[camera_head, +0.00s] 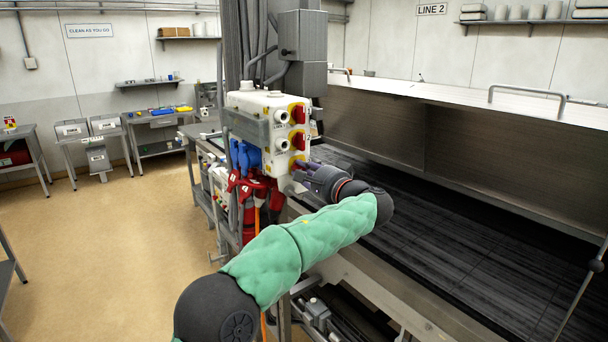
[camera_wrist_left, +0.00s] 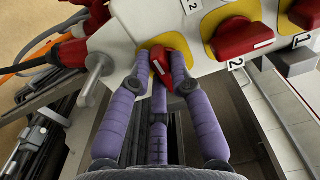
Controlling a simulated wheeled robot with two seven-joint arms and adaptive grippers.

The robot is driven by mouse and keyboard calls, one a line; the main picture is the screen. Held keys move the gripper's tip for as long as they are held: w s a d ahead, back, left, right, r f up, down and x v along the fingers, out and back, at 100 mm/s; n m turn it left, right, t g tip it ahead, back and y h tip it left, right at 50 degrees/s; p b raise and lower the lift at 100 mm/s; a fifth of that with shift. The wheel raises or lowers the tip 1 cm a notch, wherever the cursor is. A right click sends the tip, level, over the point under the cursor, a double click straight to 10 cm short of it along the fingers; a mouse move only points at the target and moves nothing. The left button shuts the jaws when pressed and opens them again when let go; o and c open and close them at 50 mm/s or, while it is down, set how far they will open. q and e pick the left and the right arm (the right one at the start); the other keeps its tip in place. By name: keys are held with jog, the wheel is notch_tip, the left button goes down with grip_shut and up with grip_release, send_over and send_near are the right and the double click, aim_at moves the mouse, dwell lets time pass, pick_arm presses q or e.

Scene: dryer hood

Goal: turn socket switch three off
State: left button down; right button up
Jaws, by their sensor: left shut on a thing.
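A white socket box (camera_head: 262,122) on a grey post carries three red rotary switches on yellow plates, stacked in the head view. The top switch (camera_head: 298,115) and middle switch (camera_head: 298,140) are free. My left gripper (camera_head: 301,165) is at the lowest switch and mostly hides it. In the left wrist view the purple fingers of my left gripper (camera_wrist_left: 163,66) are closed around that lowest red switch (camera_wrist_left: 161,69), whose handle sits slanted. The neighbouring red switch (camera_wrist_left: 234,36) is beside it, clear of the fingers. My right gripper is not in view.
A dark conveyor bed (camera_head: 470,265) with a metal hood (camera_head: 475,145) lies to the right. The floor (camera_head: 110,225) at left is open.

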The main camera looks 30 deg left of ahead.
pick_arm(q)
jog(key=c, duration=1.1)
grip_release()
jog(key=v, duration=1.2)
jog(key=shift+f, duration=0.1)
